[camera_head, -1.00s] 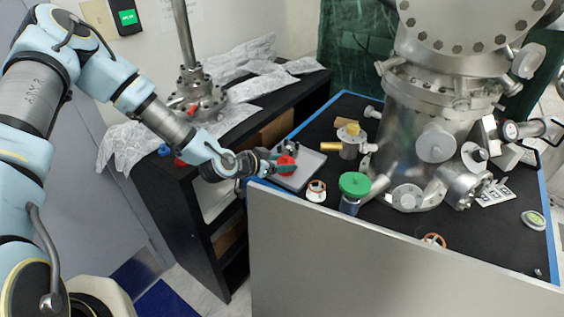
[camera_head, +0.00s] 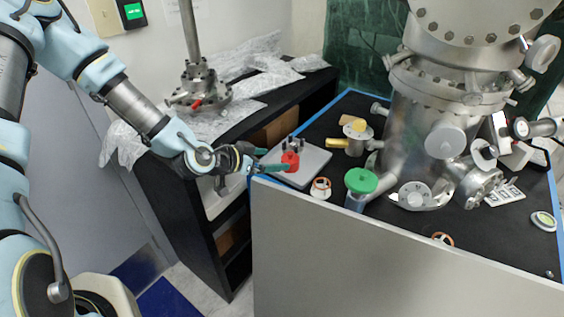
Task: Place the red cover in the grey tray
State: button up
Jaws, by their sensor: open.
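The red cover (camera_head: 291,161) is at the left part of the grey tray (camera_head: 314,165), near the tray's left edge. It appears to rest on the tray, though its underside is hard to see. My gripper (camera_head: 279,167) comes in from the left with its green fingertips close beside the red cover. Its jaws are open. From this angle I cannot tell whether a fingertip still touches the cover. A small dark metal part (camera_head: 293,144) stands behind the cover at the tray's back.
A white-and-copper ring (camera_head: 321,187) and a green-capped cylinder (camera_head: 361,181) stand right of the tray. A brass-and-steel fitting (camera_head: 352,138) is behind them. The large steel chamber (camera_head: 417,125) fills the right. A grey panel (camera_head: 380,262) rises along the table's front.

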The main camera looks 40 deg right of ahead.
jog(key=v, duration=0.5)
jog(key=shift+b, duration=0.35)
